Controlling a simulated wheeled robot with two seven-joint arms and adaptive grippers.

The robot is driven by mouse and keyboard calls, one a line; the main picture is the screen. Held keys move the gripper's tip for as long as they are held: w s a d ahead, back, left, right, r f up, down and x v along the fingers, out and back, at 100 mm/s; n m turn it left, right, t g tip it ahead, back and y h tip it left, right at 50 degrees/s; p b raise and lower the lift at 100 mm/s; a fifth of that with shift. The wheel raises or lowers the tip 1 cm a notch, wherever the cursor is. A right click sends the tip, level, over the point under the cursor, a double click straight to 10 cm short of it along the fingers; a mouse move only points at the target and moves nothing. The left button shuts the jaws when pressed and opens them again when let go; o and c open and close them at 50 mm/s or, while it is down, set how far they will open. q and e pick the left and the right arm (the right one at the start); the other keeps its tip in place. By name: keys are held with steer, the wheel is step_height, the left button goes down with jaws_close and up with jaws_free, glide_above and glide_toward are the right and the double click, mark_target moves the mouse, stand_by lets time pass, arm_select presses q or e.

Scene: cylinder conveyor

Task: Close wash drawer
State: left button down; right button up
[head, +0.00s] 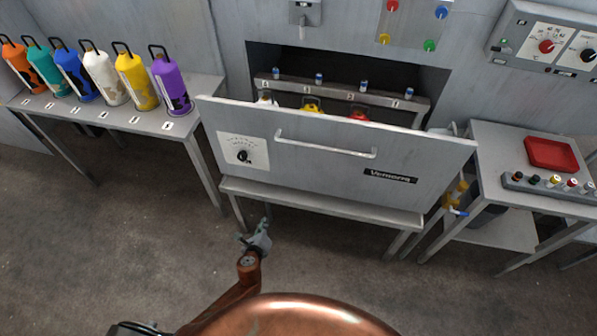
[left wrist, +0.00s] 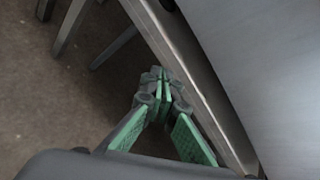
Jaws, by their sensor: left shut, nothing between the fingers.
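The wash drawer (head: 335,160) is a grey metal front with a long horizontal handle (head: 325,146), a dial at its left and a dark label at its right. It stands pulled out from the dark wall opening, with a gap behind its top edge. My left gripper (head: 266,222) is below and in front of the drawer's lower left part, apart from the handle. In the left wrist view, the gripper (left wrist: 163,88) has its green-padded fingers together, empty, close to a grey metal edge. My right gripper is not in view.
A table with several coloured bottles (head: 172,84) stands at the left. A side table at the right holds a red tray (head: 550,153) and a rack of small vials (head: 552,186). A grey ledge (head: 320,203) runs under the drawer front. The floor before it is clear.

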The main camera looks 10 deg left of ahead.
arm_select(q)
steer(key=w+d+r+m+t+b, duration=0.2)
steer(key=w+d+r+m+t, duration=0.15)
steer(key=r, duration=0.35)
steer(key=m+t+h+b, duration=0.2)
steer(key=m+t, duration=0.1)
steer(key=m, duration=0.3)
glide_toward(299, 160)
steer(key=s, duration=0.7)
steer(key=shift+n+g, duration=0.25)
steer(key=w+b, duration=0.1)
steer(key=w, duration=0.5)
steer(key=w+b, duration=0.1)
steer(key=w, duration=0.6)
steer(key=shift+d+r, duration=0.1)
steer(key=shift+d, duration=0.05)
steer(key=shift+w, duration=0.45)
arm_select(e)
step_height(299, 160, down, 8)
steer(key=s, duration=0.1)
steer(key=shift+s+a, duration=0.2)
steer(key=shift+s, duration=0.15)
arm_select(q)
steer(key=shift+r, duration=0.1)
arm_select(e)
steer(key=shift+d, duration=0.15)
